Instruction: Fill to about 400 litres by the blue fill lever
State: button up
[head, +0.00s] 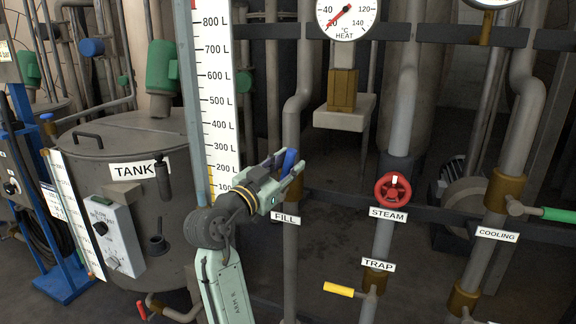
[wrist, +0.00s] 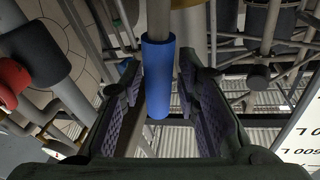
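The blue fill lever (head: 289,161) stands above the FILL label (head: 285,218) on a grey pipe. My gripper (head: 283,172) is around the lever in the head view. In the wrist view the blue lever sleeve (wrist: 158,75) stands between the two fingers of my gripper (wrist: 158,92). Gaps show on both sides, so the fingers are open and not closed on it. The level scale (head: 218,100) rises behind my arm, with marks from 100 L to 800 L beside a grey tube (head: 188,90).
The TANK (head: 125,200) is at left with a grey control box (head: 118,235). Right of the lever are the red STEAM wheel (head: 393,189), yellow TRAP lever (head: 339,289) and green COOLING lever (head: 558,214). A HEAT dial (head: 347,15) is above.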

jog(key=shift+o, duration=0.7)
jog(key=shift+s, duration=0.1)
jog(key=v, duration=1.2)
dwell(6.0)
